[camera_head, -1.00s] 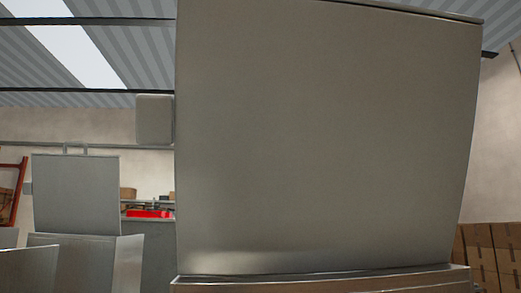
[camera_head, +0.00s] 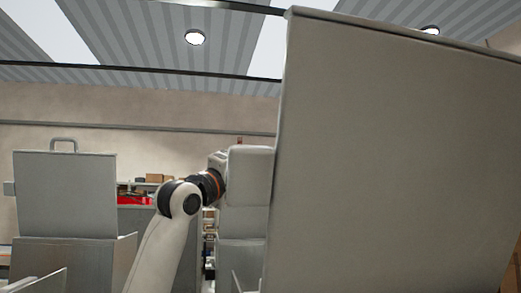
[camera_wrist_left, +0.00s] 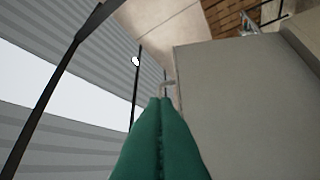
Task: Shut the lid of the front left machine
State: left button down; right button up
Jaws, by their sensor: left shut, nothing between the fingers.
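A large grey metal lid (camera_head: 400,150) stands raised, filling the right of the head view; I take it for the front left machine's lid. A small pale handle (camera_wrist_left: 168,84) shows just beyond the fingertips. Whether they touch is unclear. My right gripper is out of view.
Another machine with its grey lid (camera_head: 65,195) raised and a handle on top stands at the left. Shelves with a red bin (camera_head: 133,199) and boxes are behind it. The space above my left arm, up to the ceiling, is clear.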

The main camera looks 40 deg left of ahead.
pick_arm(q)
jog(key=w+a+r+p, duration=0.2)
jog(key=w+r+p, duration=0.3)
jog(key=w+p, duration=0.2)
jog(key=shift+w+a+r, duration=0.15)
jog(key=shift+w+a, duration=0.15)
jog(key=shift+w, duration=0.85)
